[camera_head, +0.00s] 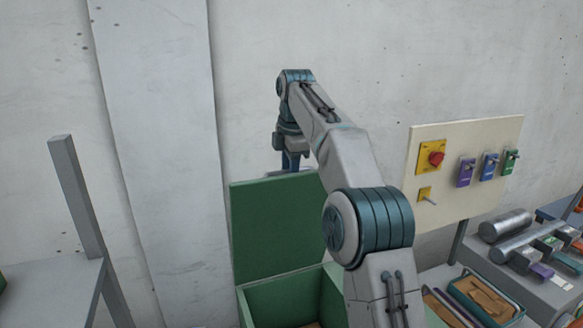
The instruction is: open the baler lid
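The green baler lid (275,232) stands raised, close to upright, at the back of the green baler box (282,294). The box is open at the top, and its inside shows, with something brown at the bottom edge of the view. My gripper (290,162) points down at the lid's top edge, near the middle of the picture. Its fingertips are small and partly hidden by the lid, so I cannot tell whether they are open, shut or touching it. My arm covers the right side of the lid and box.
A cream control panel (462,172) with a red knob and coloured switches is at the right. A grey bench (549,285) with metal cylinders stands below it, beside a tray (484,297) of brown pieces. A grey table (55,292) with a post is at the left. A wall closes the back.

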